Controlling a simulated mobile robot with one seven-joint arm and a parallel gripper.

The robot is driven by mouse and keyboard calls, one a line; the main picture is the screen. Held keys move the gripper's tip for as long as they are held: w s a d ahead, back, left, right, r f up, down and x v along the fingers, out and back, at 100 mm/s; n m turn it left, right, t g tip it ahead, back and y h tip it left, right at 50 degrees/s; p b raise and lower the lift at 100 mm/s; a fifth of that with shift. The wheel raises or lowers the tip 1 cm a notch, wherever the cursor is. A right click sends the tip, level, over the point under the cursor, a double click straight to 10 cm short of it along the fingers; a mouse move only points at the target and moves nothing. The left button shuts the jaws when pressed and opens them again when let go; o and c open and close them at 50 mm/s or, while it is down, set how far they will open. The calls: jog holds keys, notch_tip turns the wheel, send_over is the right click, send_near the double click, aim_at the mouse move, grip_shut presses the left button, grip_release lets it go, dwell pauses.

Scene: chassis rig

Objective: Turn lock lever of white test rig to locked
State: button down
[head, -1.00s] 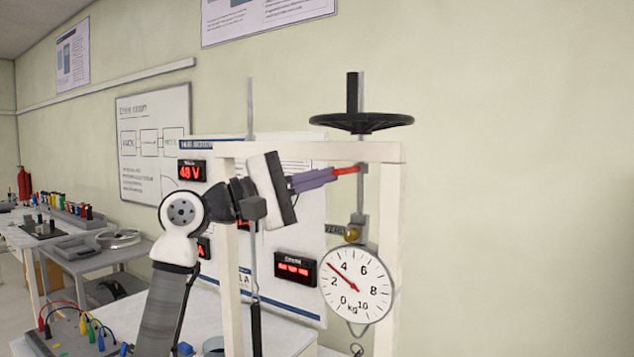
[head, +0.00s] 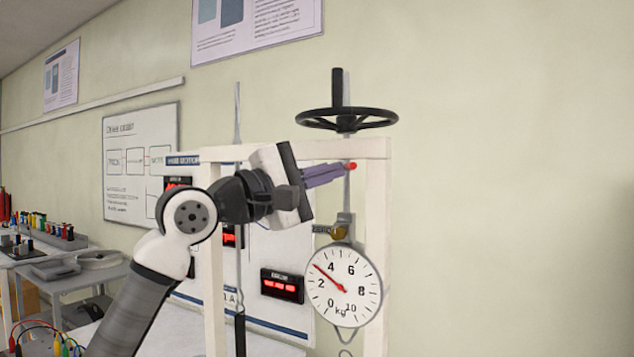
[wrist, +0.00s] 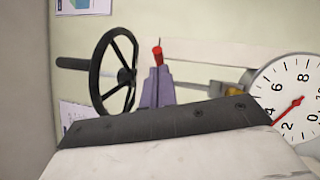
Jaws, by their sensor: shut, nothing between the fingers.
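The white test rig (head: 375,226) is an upright frame with a black handwheel (head: 346,119) on top and a round dial scale (head: 343,287) hanging inside it. The red lock lever (head: 352,166) sits on the grey rod just below the top beam; only its end shows past my fingers. My gripper (head: 342,169) is shut and empty, its purple fingers at or beside the lever. In the wrist view the red lever (wrist: 157,53) shows just beyond the tips of my gripper (wrist: 158,72). I cannot tell whether they touch. The fingers hide part of the lever.
A small brass part (head: 338,232) sits above the dial. A panel with red digital displays (head: 282,285) stands behind the rig. Side tables with equipment (head: 60,265) are at the left. The space right of the rig is clear, with bare wall behind.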

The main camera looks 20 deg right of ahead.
jog(key=shift+s+d, duration=0.25)
jog(key=shift+d, duration=0.1)
dwell(0.4)
